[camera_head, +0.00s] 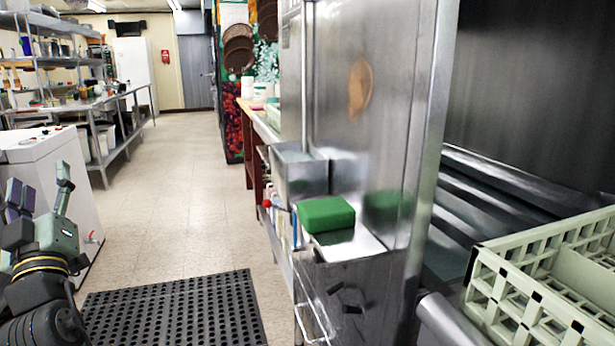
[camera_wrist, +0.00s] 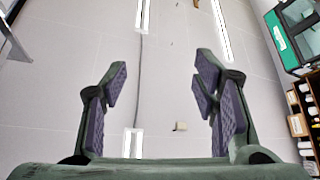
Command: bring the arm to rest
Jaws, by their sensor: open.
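My gripper (camera_head: 42,203) is at the far left of the head view, raised beside the white chest-like unit, with its fingers pointing up. In the wrist view my gripper (camera_wrist: 162,82) has its two dark-padded fingers spread wide apart. My arm's lower links run out of the head view at the bottom left.
A pale green dish rack (camera_head: 550,290) sits at the right by the steel machine. A green sponge-like block (camera_head: 326,214) lies on a steel ledge. A black perforated mat (camera_head: 175,312) covers the near floor. The tiled aisle (camera_head: 178,170) beyond is clear. Steel shelving (camera_head: 105,105) stands at the left.

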